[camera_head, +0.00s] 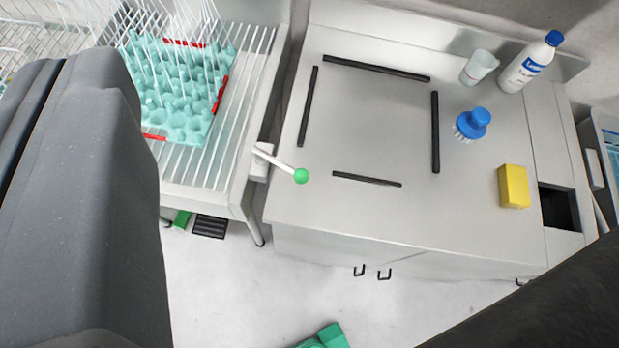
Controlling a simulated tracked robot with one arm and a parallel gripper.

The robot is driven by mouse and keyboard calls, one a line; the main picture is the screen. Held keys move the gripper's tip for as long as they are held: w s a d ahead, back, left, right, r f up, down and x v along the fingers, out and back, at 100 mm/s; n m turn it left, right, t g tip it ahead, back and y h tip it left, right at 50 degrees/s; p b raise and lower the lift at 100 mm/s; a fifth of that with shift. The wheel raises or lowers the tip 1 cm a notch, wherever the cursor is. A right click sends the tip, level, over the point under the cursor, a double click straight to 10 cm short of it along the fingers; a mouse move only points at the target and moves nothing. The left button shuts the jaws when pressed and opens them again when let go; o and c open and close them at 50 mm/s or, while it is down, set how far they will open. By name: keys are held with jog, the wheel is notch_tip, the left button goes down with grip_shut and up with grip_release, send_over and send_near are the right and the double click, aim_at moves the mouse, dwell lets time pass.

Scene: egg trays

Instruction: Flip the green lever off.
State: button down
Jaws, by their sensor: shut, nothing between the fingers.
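The green lever (301,176) is a white rod with a green ball at its end. Its rod comes out of a white mount (261,164) between the wire rack and the steel counter. The rod points right and slightly down in the picture, and the ball shows over the counter's left edge. Nothing touches the lever in this view. My gripper's fingertips do not show. Large dark parts of my own body fill the left side and the lower right corner.
A teal egg tray (205,128) lies on the wire rack (258,44). The steel counter (385,218) carries black strips, a blue brush (472,122), a yellow sponge (514,187), a cup (478,67) and a white bottle (527,66). Its middle is clear. A green object (325,338) shows at the bottom.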

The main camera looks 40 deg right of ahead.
jog(key=w+d+f+m+g+h+p, duration=0.1)
jog(key=w+d+f+m+g+p, duration=0.2)
jog(key=w+f, duration=0.45)
jog(key=w+d+f+m+g+p, duration=0.1)
jog(key=w+d+f+g+p, duration=0.1)
jog(key=w+d+f, duration=0.5)
jog(key=w+d+f+m+g+p, duration=0.1)
jog(key=d+f+g+p, duration=0.1)
jog(key=f, duration=0.8)
jog(key=w+d+f+m+g+h+p, duration=0.1)
jog(key=d+f+m+g+p, duration=0.1)
jog(key=f, duration=0.9)
jog(key=d+g+p, duration=0.1)
jog(key=d, duration=0.1)
jog(key=shift+d+f+g, duration=0.25)
jog(key=shift+d+g, duration=0.15)
